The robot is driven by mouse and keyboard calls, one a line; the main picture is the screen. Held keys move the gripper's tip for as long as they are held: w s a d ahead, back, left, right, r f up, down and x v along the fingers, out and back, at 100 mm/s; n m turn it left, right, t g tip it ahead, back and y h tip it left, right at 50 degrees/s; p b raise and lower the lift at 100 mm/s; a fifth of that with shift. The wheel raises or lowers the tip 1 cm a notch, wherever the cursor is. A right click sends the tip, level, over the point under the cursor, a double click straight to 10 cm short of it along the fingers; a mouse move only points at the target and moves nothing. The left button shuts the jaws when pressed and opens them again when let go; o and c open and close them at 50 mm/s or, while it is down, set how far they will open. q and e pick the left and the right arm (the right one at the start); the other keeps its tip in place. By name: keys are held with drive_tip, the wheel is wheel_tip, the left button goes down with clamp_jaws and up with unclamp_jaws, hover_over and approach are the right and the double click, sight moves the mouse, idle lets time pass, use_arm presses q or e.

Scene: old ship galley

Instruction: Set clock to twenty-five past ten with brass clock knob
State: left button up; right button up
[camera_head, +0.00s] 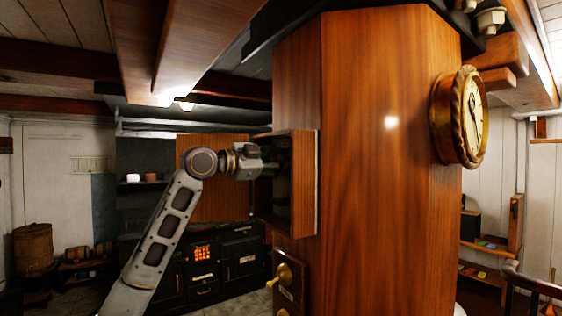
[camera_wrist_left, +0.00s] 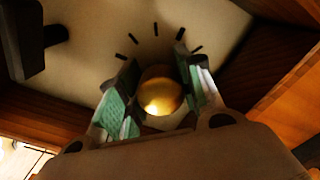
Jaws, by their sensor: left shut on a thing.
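The brass clock knob (camera_wrist_left: 160,92) is a round, shiny ball in the left wrist view, in front of a pale panel (camera_wrist_left: 215,25) with short black marks fanned around it. My left gripper (camera_wrist_left: 157,72) is shut on the knob, one green-padded finger on each side. In the head view the left gripper (camera_head: 268,169) reaches into an open-fronted wooden box on the column's left side, and the knob is hidden there. The clock (camera_head: 471,116), with a twisted brass rim, hangs on the column's right side. Its face is steeply angled and I cannot read the time. My right gripper is out of view.
The varnished wooden column (camera_head: 375,150) stands between the box (camera_head: 305,185) and the clock. Small brass knobs (camera_head: 284,274) sit below the box. A dark block (camera_wrist_left: 30,40) is close at the wrist view's upper left. A black stove (camera_head: 215,262) stands behind my arm.

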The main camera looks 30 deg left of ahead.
use_arm(q)
drive_tip(key=shift+f, duration=0.15)
drive_tip(key=o, duration=1)
drive_tip(key=shift+o, duration=0.2)
drive_tip(key=shift+s+a, duration=0.1)
drive_tip(key=v, duration=1.1)
drive_tip(key=shift+s+a, duration=0.25)
drive_tip(key=shift+s, duration=0.05)
